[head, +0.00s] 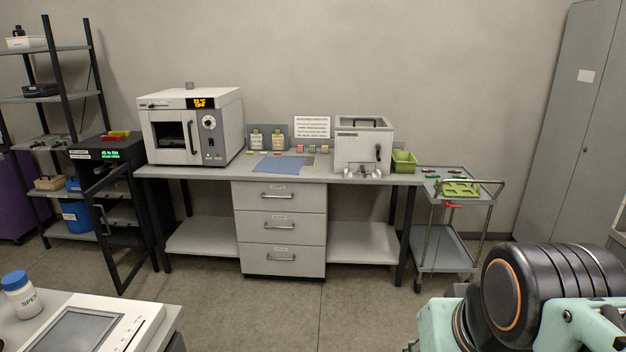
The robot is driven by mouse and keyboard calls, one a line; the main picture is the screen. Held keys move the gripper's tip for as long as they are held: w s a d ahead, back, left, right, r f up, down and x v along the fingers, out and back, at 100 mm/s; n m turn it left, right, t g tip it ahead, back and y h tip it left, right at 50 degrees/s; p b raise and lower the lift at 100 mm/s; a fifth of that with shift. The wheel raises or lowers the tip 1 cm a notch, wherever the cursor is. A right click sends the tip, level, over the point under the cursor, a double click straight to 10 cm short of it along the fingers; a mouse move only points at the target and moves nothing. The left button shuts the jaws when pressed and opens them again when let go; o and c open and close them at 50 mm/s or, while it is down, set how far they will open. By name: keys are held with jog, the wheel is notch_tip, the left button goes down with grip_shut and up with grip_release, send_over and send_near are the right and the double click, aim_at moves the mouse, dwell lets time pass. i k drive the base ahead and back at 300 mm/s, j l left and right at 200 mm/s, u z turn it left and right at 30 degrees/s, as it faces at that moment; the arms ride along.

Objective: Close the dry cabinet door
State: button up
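The dry cabinet (108,152) is a black cabinet with a green lit display, standing at the left between the rack and the bench. Its dark-framed door (119,278) stands open, swung out toward me. Shelves with pale items show behind the door frame; the inside is only partly visible. My gripper is not in view. Only part of my arm shows at the lower right, far from the cabinet.
A bench (360,178) with an oven (190,125) and drawers (280,228) stands right of the cabinet. A cart (455,240) is farther right. A table (160,325) with a white bottle (22,298) is at front left. The middle floor (300,320) is clear.

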aim_at(89, 194)
jog(key=i+l+u, duration=0.15)
jog(key=i, duration=1)
jog(key=i+u, duration=0.8)
jog(key=i, duration=0.15)
jog(key=i+j+u, duration=0.1)
jog(key=i+u, duration=0.6)
jog(key=i+l+u, duration=0.1)
jog(key=i+u, duration=0.25)
